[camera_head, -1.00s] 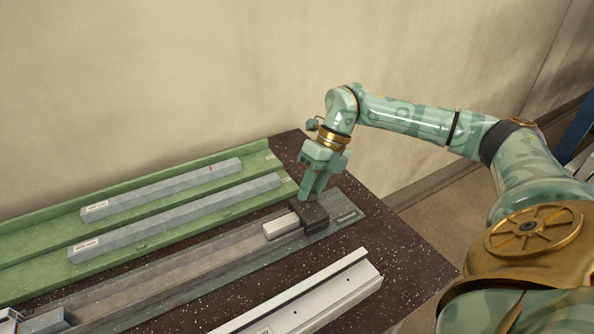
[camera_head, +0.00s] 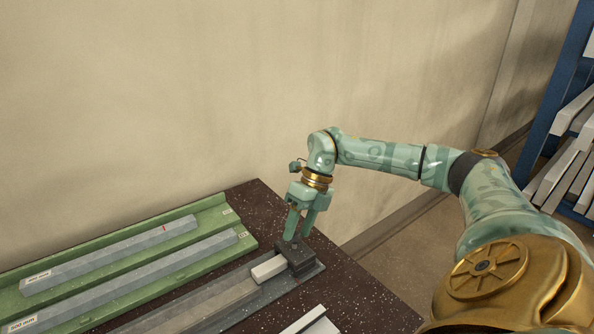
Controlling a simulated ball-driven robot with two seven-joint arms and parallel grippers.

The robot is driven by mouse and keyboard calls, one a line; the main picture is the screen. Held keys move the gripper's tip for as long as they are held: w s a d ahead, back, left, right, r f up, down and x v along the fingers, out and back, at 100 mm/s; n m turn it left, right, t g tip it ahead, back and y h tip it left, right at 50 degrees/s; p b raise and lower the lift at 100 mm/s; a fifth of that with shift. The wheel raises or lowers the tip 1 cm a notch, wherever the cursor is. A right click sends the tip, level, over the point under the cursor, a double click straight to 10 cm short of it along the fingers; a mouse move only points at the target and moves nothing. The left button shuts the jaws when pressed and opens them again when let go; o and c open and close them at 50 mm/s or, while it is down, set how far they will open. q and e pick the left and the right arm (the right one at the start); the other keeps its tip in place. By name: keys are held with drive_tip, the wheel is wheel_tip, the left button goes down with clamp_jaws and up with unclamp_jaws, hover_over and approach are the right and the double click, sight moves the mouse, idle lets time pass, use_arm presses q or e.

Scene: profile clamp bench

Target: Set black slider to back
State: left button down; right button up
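The black slider (camera_head: 300,264) is a dark block with a raised top, on the grey rail (camera_head: 222,313) close to the rail's right end. A short light grey block (camera_head: 268,267) sits against its left side. My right gripper (camera_head: 297,238) points down at the slider's top. Its two fingers stand apart with a visible gap, and the tips are at the raised part. Whether they touch it is hard to see. My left gripper is out of view.
A green tray (camera_head: 240,237) with two grey bars, one marked in red (camera_head: 110,252), lies left of the rail. A light profile (camera_head: 312,322) shows at the bottom edge. The dark speckled bench (camera_head: 365,300) is bare at right. A blue rack (camera_head: 560,95) with profiles stands further right.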

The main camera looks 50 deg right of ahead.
drive_tip(key=shift+s+f, duration=0.1)
drive_tip(key=shift+r, duration=0.2)
drive_tip(key=p+v, duration=0.4)
drive_tip(key=v, duration=1.2)
drive_tip(key=shift+d+f, duration=0.1)
